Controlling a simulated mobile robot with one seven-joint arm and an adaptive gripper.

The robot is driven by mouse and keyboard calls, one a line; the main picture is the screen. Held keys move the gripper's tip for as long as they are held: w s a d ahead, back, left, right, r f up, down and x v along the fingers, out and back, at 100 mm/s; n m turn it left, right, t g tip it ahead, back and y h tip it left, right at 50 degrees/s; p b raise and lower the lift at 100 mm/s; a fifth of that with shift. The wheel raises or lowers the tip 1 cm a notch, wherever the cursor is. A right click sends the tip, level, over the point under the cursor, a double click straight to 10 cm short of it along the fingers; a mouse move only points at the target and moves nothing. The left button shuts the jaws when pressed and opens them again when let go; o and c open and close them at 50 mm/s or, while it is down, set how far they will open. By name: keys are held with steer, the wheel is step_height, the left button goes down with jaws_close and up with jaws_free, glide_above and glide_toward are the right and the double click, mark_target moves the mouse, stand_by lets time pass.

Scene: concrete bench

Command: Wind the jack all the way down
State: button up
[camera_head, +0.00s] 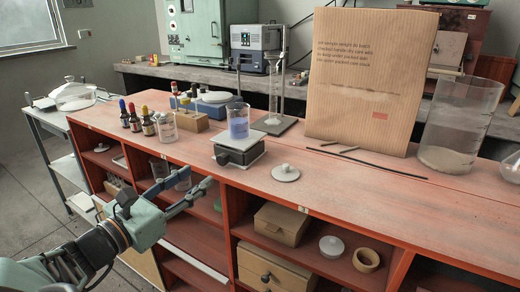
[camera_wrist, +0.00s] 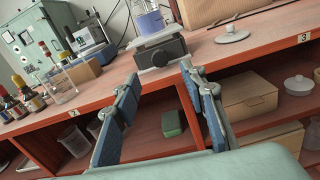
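The jack (camera_head: 238,150) stands near the front edge of the red-brown bench (camera_head: 330,205). It has a light top plate and a dark body, and it also shows in the wrist view (camera_wrist: 158,52). A dark round knob (camera_wrist: 160,58) is on its front face. A beaker of blue liquid (camera_head: 238,121) stands on the top plate. My gripper (camera_head: 196,177) is open and empty, in front of the bench's front edge and apart from the jack. In the wrist view, its two blue-padded fingers (camera_wrist: 159,72) are spread below the jack.
A lidded white dish or lid (camera_head: 286,173) lies right of the jack. Dropper bottles (camera_head: 135,118) and a small beaker (camera_head: 167,127) stand to the left. Open shelves hold boxes (camera_head: 281,224) below.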

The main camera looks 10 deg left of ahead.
mark_target(220, 161)
steer(key=b+x, duration=0.1)
steer(key=x, duration=0.7)
steer(key=shift+w+d, duration=0.1)
steer(key=shift+w, duration=0.25)
jaws_close()
steer(key=n, duration=0.5)
steer(key=shift+p, duration=0.3)
steer(key=shift+f, duration=0.1)
jaws_free()
